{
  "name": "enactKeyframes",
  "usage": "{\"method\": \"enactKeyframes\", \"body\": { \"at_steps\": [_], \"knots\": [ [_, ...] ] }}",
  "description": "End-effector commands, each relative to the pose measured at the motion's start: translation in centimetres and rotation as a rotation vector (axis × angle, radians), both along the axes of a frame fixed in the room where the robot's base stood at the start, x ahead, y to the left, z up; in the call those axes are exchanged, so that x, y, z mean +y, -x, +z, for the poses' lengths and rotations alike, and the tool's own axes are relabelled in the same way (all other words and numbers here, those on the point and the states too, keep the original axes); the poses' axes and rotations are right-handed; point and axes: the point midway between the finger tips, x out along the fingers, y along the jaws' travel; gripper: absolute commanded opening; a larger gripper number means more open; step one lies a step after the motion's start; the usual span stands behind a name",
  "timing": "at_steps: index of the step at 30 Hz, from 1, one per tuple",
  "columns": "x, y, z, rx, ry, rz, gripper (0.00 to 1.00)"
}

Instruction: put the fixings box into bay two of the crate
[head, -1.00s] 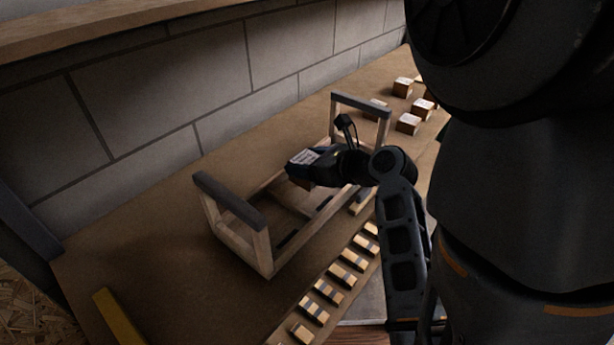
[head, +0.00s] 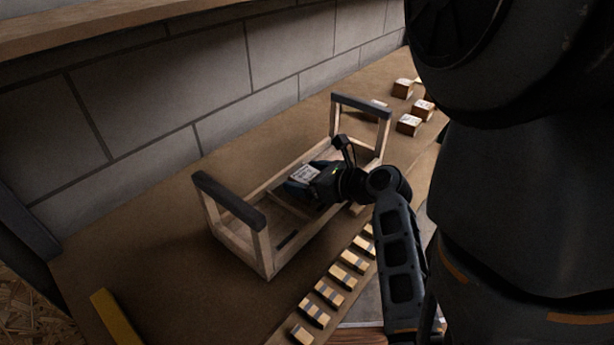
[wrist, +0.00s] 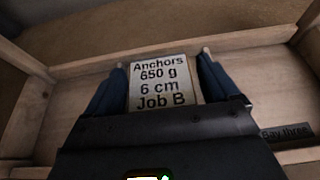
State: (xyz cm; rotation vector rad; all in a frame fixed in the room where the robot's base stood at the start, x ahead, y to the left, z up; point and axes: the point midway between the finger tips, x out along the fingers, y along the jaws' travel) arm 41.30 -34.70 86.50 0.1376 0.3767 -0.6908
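The fixings box (wrist: 162,85) shows a white label reading "Anchors 650 g 6 cm Job B" in the wrist view. My gripper (wrist: 161,70) is shut on it, with one dark blue finger on each side. In the head view the box (head: 306,174) is held over or inside the middle part of the wooden crate (head: 263,245), which has dark bars across its raised ends. A dark "Bay three" plate (wrist: 286,133) shows at the lower right in the wrist view. I cannot tell whether the box touches the crate floor; its underside is hidden.
Several small labelled boxes (head: 409,124) stand on the bench beyond the crate's far end. A row of wooden blocks (head: 328,292) lies along the near side. A yellow strip (head: 118,318) lies at the lower left. A block wall (head: 160,100) runs behind the bench.

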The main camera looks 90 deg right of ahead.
Motion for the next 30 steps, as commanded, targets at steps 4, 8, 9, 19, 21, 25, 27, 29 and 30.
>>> {"method": "enactKeyframes", "body": {
  "at_steps": [4, 8, 9, 19, 21, 25, 27, 29, 30],
  "knots": [
    [0.0, 0.0, 0.0, 0.0, 0.0, 0.0, 0.96],
    [0.0, 0.0, 0.0, 0.0, 0.0, 0.0, 0.96],
    [0.0, 0.0, 0.1, 0.001, 0.001, 0.0, 0.96],
    [2.5, 3.1, 1.7, 0.002, -0.001, -0.003, 0.96],
    [3.4, 4.1, 2.3, 0.002, -0.001, -0.002, 0.96],
    [5.0, 6.0, 3.3, 0.003, -0.001, -0.002, 0.96],
    [5.6, 6.8, 3.8, 0.002, -0.001, -0.002, 0.96],
    [6.1, 7.3, 4.1, 0.001, -0.002, 0.0, 0.96],
    [6.4, 7.7, 4.3, 0.001, -0.002, -0.001, 0.96]
  ]
}}
